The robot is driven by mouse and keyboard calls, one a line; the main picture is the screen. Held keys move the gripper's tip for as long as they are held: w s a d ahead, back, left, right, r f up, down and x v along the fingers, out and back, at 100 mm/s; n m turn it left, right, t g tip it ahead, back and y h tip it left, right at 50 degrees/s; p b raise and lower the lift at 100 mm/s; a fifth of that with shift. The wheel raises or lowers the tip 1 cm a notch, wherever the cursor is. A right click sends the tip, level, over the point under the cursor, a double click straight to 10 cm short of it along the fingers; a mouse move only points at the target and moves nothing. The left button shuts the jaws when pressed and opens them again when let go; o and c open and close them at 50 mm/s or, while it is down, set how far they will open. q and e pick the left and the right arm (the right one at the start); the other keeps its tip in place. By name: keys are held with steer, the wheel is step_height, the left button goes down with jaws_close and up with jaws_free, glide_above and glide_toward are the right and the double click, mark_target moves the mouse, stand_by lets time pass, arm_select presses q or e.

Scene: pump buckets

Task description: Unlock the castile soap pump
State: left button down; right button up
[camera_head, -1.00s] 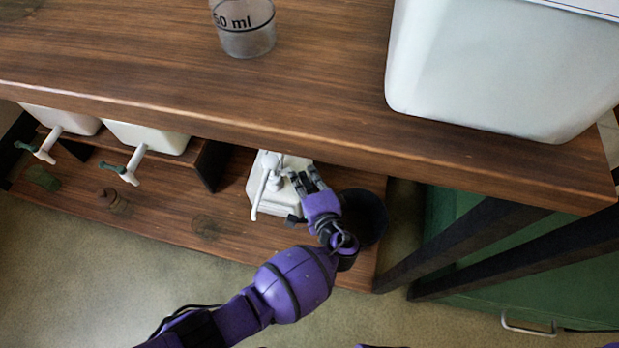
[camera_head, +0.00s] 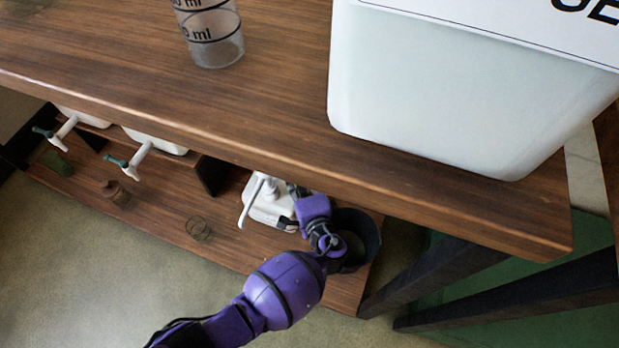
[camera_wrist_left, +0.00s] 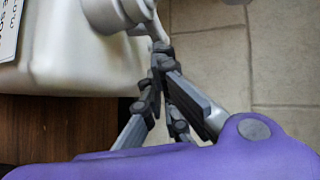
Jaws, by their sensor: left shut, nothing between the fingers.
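A white container (camera_head: 268,212) with a white pump stands on the lower shelf in the head view. Its pump spout (camera_head: 249,205) points toward the front left. My left gripper (camera_head: 294,189) is at the right side of the pump, its fingertips partly hidden by the upper shelf edge. In the left wrist view, the closed fingers (camera_wrist_left: 160,62) are empty and right beside the pump head (camera_wrist_left: 118,12), close to its spout; contact is unclear. The white container (camera_wrist_left: 85,55) fills the upper left, with a cropped label. My right gripper is not in view.
A dark bucket (camera_head: 368,232) stands just right of the container, partly behind my arm. Two more pump containers (camera_head: 155,140) sit on a riser at left. Small jars (camera_head: 199,228) stand on the lower shelf. The upper shelf (camera_head: 230,120) overhangs the container.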

arm_select(q)
steer(key=shift+w+a, duration=0.15)
steer(key=shift+w, duration=0.15)
step_height(320, 180, up, 10)
stand_by(0.7)
stand_by(0.4)
